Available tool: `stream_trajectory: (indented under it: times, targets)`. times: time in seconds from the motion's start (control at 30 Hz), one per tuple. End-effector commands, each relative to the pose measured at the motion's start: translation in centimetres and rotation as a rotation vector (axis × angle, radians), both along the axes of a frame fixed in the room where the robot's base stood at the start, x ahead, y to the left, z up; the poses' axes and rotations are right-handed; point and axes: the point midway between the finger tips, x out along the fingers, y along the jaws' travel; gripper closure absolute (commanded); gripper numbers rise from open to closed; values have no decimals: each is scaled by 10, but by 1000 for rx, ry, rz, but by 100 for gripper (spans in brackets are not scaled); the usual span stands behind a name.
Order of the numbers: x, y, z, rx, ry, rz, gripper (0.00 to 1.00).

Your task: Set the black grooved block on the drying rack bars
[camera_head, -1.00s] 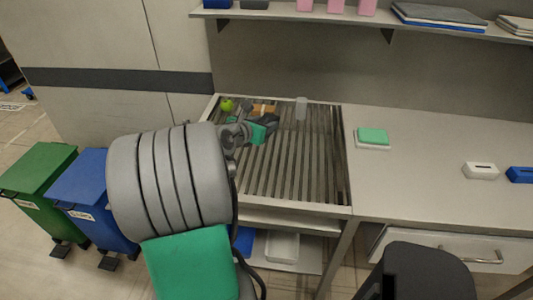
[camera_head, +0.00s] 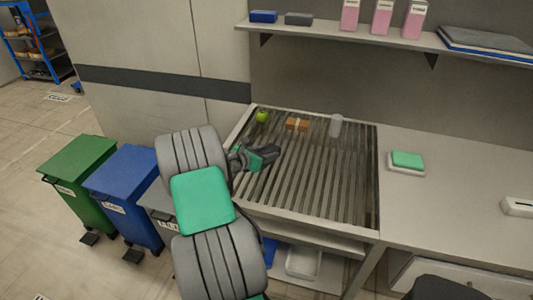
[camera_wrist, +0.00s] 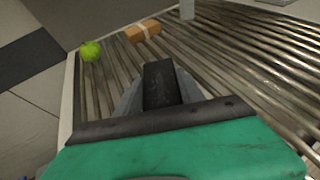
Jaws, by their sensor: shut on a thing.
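The black grooved block (camera_wrist: 160,84) is held between the fingers of my gripper (camera_wrist: 158,92) in the wrist view. Its grooves cannot be made out. The drying rack (camera_head: 318,185) is a frame of metal bars set into the counter. In the head view my gripper (camera_head: 268,153) is over the left part of the rack, and the block cannot be told apart from the dark fingers. In the wrist view the rack bars (camera_wrist: 230,70) run beneath and beyond the block. Whether the block touches the bars cannot be told.
On the far end of the rack lie a green apple-like ball (camera_head: 262,116), a brown parcel (camera_head: 297,124) and a clear cup (camera_head: 336,125). A green-topped sponge (camera_head: 407,160) lies on the right counter. The middle and right bars are clear. Bins (camera_head: 125,190) stand at left.

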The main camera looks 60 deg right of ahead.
Motion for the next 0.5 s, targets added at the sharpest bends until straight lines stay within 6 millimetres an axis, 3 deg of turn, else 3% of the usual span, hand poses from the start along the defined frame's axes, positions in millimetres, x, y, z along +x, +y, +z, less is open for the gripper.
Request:
stream_trajectory:
  times: [0.37,0.4,0.5]
  targets:
    - [0,-1,-8,-4,-3,-1,100]
    - [0,-1,-9,-3,-3,0,52]
    - [0,-1,-8,-3,-3,0,44]
